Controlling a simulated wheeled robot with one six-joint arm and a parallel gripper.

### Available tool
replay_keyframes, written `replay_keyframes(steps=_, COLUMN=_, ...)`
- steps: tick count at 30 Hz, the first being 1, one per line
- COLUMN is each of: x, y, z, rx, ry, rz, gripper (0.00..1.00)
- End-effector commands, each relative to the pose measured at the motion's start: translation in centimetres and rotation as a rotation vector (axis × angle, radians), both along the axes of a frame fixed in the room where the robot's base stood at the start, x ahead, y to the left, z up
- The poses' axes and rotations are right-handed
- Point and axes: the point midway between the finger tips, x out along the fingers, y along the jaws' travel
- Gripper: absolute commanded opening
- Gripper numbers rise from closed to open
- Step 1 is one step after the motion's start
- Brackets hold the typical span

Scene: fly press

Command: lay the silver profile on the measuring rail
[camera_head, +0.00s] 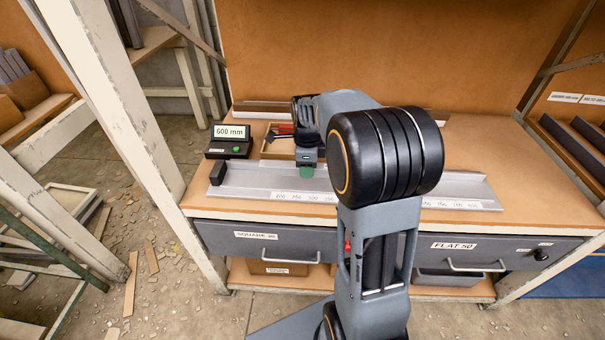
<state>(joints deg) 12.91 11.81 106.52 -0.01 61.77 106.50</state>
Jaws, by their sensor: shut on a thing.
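The measuring rail (234,190) is a long silver-grey bed with a printed number scale along its front edge, lying across the bench. A black end block (218,173) stands at its left end. My gripper (306,172) points down over the left half of the rail, with green at its tip. It is shut on what looks like the silver profile (262,168), a pale strip along the back of the rail. The strip blends with the rail, so I cannot tell whether it rests on it. My arm hides the middle of the rail.
A display reading 600 mm (231,132) stands left behind the rail. A wooden tray (275,148) with dark and red items sits beside it. A brown bar (262,107) lies at the back. Labelled drawers (262,236) are below. Bench surface right of my arm is clear.

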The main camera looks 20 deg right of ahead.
Motion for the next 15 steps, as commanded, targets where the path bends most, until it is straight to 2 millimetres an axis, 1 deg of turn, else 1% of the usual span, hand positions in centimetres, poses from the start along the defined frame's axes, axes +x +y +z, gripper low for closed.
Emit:
replay_keyframes(steps=1, x=1.3, y=-0.2, z=-0.5, rx=0.001, ry=0.003, rz=0.001, gripper=0.05)
replay_keyframes(steps=3, x=2.4, y=-0.4, z=-1.9, rx=0.001, ry=0.004, rz=0.002, gripper=0.05)
replay_keyframes(steps=6, x=3.7, y=-0.7, z=-3.5, rx=0.0, ry=0.002, rz=0.001, gripper=0.05)
replay_keyframes(steps=10, x=4.9, y=-1.0, z=-5.0, rx=0.0, ry=0.0, rz=0.0, gripper=0.05)
replay_keyframes(steps=15, x=5.5, y=-1.3, z=-5.8, rx=0.0, ry=-0.002, rz=-0.001, gripper=0.05)
